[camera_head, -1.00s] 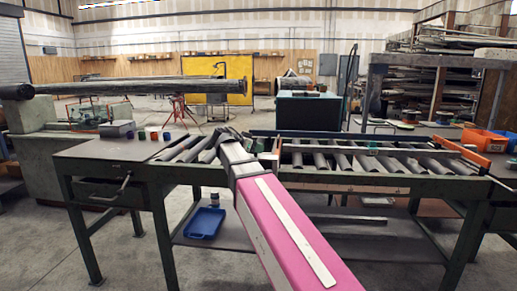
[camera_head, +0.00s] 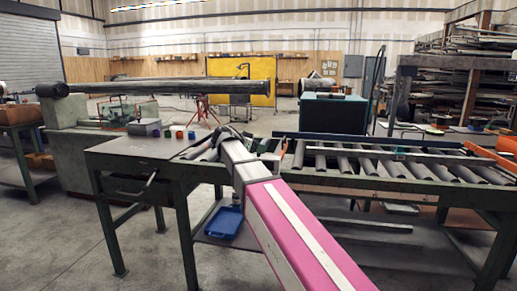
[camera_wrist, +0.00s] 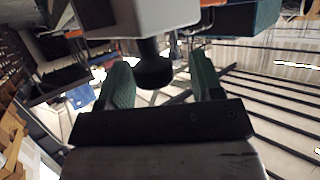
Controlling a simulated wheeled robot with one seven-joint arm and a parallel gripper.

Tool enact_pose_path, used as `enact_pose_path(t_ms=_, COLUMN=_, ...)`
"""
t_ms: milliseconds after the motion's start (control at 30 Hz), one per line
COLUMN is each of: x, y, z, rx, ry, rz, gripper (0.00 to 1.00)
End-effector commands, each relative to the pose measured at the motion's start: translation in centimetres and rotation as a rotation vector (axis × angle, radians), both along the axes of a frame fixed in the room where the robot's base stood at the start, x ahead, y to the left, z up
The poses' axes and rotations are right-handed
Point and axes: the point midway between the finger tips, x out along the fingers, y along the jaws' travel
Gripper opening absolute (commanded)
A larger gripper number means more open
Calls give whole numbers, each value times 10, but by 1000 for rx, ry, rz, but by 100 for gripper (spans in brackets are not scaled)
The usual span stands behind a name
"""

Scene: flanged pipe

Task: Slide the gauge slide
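My gripper (camera_wrist: 160,85) shows in the wrist view as two green fingers standing apart on a dark bar. A black knob (camera_wrist: 152,68) under a pale grey block (camera_wrist: 150,18) shows between the fingers, close to the left one, with a gap to the right one. I cannot tell whether it touches. The block may be the gauge slide, but I cannot confirm this. In the head view my pink and grey arm reaches away over the roller table, and its far end is too small and hidden to read.
The roller table (camera_head: 350,182) has an orange rail (camera_head: 484,152) at its right. A blue tray (camera_head: 223,222) lies on the shelf below. A long pipe (camera_head: 170,86) lies behind. Floor at left front is clear.

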Motion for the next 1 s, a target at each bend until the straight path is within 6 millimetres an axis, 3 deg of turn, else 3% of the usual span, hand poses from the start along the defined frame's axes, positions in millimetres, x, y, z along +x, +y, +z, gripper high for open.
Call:
enact_pose_path(t_ms=267, x=-3, y=3, z=2, rx=-1, ry=0, rz=-2, gripper=60)
enact_pose_path(t_ms=700, x=-33, y=65, z=30, rx=0, ry=0, rz=1, gripper=60)
enact_pose_path(t_ms=1000, x=-45, y=88, z=41, rx=-1, ry=0, rz=0, gripper=60)
